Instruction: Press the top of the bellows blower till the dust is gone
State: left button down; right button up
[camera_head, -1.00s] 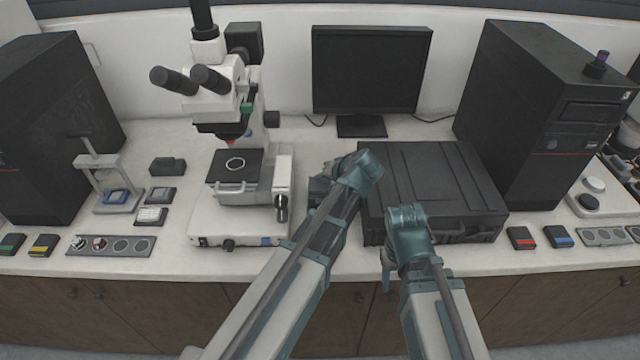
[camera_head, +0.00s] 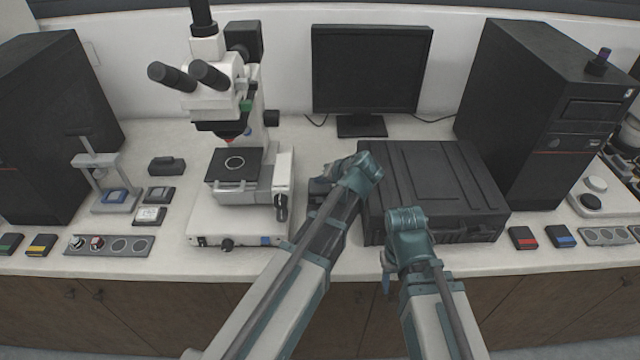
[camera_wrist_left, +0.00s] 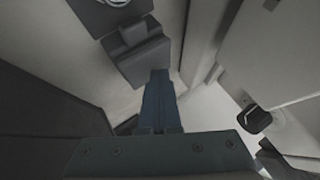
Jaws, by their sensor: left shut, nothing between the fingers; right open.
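A dark stepped block, which looks like the bellows blower (camera_wrist_left: 143,55), lies just ahead of my left gripper (camera_wrist_left: 159,85) in the left wrist view. The left fingers are shut and empty, with their tips at or very near the block's lower edge; I cannot tell whether they touch. In the head view a dark blocky shape, probably the blower (camera_head: 318,188), shows between the microscope and my left arm, partly hidden. A dark plate with a pale ring (camera_head: 235,163) is on the microscope stage. No dust can be made out. My right gripper (camera_head: 388,280) is open, low before the counter's front edge.
The white microscope (camera_head: 240,225) stands left of my left arm. A black case (camera_head: 435,185) lies behind both arms, with a monitor (camera_head: 370,70) behind it. Computer towers (camera_head: 540,110) flank the counter.

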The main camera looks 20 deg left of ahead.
aim_at(322, 187)
pick_arm(q)
jog(key=shift+f, duration=0.25)
jog(key=shift+r, duration=0.15)
dwell(0.3)
jog(key=shift+r+p, duration=1.05)
jog(key=shift+r, duration=0.05)
notch_tip(322, 187, up, 5)
jog(key=p, duration=0.5)
dwell(0.5)
